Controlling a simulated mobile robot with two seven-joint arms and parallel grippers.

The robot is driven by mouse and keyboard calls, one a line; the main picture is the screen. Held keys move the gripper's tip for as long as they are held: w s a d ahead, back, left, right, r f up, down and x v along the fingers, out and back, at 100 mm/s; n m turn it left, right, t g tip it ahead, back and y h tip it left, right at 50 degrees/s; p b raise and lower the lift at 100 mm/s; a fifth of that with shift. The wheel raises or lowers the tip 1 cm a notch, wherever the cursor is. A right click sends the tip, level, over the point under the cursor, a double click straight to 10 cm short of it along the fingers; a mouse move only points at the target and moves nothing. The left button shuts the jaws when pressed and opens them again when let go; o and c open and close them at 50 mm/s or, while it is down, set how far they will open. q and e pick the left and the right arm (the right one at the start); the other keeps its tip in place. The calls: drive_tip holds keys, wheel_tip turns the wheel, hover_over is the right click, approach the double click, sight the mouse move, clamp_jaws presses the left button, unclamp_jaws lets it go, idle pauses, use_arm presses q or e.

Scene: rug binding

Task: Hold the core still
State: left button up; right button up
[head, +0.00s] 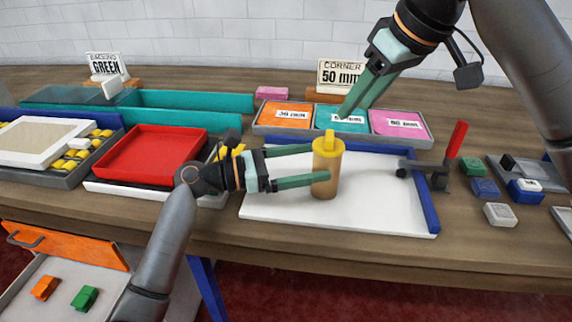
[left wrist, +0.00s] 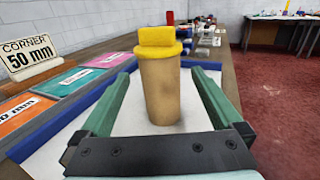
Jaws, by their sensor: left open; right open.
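The core (head: 325,172) is a tan cylinder with a yellow cap. It stands upright on the white board (head: 285,205) with blue edging. My left gripper (head: 318,164) is open, its green fingers reaching toward the core from the left in the head view. In the left wrist view the core (left wrist: 160,88) stands between the two spread fingers, with a gap visible on each side. My right gripper (head: 347,112) is open and empty, its fingertips above the teal compartment of the labelled tray (head: 262,131).
A clamp with a red handle (head: 456,139) stands at the board's right edge. Blue, white and dark blocks (head: 485,188) lie further right. A red tray (head: 150,155) is on the left. A "CORNER 50 mm" sign (head: 341,75) stands behind. An open drawer (head: 55,290) juts out at lower left.

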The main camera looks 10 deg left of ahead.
sight(330, 135)
use_arm(q)
drive_tip(key=x, duration=0.7)
drive_tip(key=shift+c, duration=0.2)
clamp_jaws()
idle(0.5)
use_arm(e)
drive_tip(key=shift+o, duration=0.4)
drive_tip(key=a+r+m+g+h, duration=0.1)
drive_tip(key=a+r+m+h, duration=0.3)
drive_tip(key=m, duration=0.5)
drive_tip(key=x, duration=1.2)
drive_tip(key=shift+w+f, duration=0.2)
drive_tip(key=shift+f, duration=0.05)
